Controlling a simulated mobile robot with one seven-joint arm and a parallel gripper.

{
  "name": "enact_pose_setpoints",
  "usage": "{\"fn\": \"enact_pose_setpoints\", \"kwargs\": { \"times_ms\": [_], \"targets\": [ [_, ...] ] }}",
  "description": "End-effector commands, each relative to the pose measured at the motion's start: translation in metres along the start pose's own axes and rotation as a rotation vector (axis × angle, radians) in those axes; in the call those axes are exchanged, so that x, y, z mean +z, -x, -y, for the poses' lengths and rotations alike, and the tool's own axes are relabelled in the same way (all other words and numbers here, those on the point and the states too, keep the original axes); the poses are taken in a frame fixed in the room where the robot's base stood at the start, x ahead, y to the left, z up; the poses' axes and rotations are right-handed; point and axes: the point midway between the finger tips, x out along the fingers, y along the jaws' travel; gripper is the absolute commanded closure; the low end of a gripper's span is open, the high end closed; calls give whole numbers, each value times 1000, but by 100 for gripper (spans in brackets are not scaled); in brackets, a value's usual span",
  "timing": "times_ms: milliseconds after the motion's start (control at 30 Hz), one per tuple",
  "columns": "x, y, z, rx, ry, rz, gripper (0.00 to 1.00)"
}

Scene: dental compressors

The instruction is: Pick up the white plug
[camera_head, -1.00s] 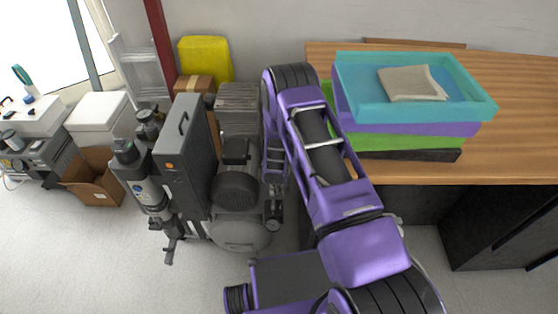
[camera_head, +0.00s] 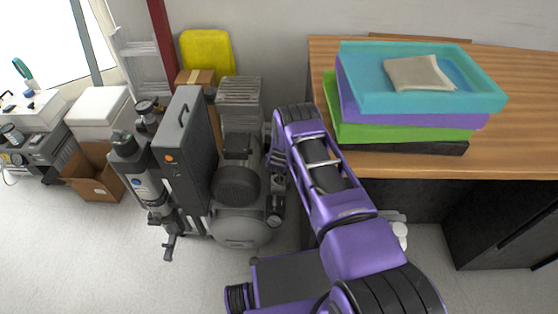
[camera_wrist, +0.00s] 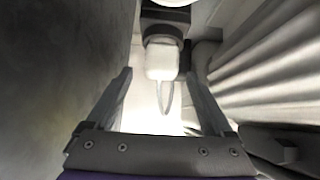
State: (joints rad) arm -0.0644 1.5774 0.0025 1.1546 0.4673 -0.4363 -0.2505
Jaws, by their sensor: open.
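In the wrist view, a white block-like piece with a darker grey collar (camera_wrist: 162,60), which looks like the white plug, lies just ahead of and between my fingertips. A thin loop hangs from its near end over a bright surface. My gripper (camera_wrist: 159,75) is open, one finger on each side of it, and nothing is clamped. I cannot tell whether the fingers touch it.
The grey compressor (camera_head: 237,186) stands left of my arm. The wooden desk (camera_head: 520,110), bearing stacked trays (camera_head: 350,85), is on the right. In the wrist view, a dark wall (camera_wrist: 60,70) is close on the left and pale ridges (camera_wrist: 270,70) on the right.

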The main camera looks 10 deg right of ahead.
Motion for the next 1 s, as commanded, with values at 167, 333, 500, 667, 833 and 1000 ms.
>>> {"fn": "enact_pose_setpoints", "kwargs": {
  "times_ms": [167, 333, 500, 667, 833, 1000],
  "targets": [
    [4, -20, 0, 0, 0, -1, 14],
    [4, -41, 0, 1, 1, -1, 14],
    [2, -50, 1, 0, 2, -1, 14],
    [2, -50, 1, 0, 1, 0, 14],
    [2, -50, 1, 0, 1, 0, 26],
    [1, -50, 1, 0, 1, 0, 57]
  ]
}}
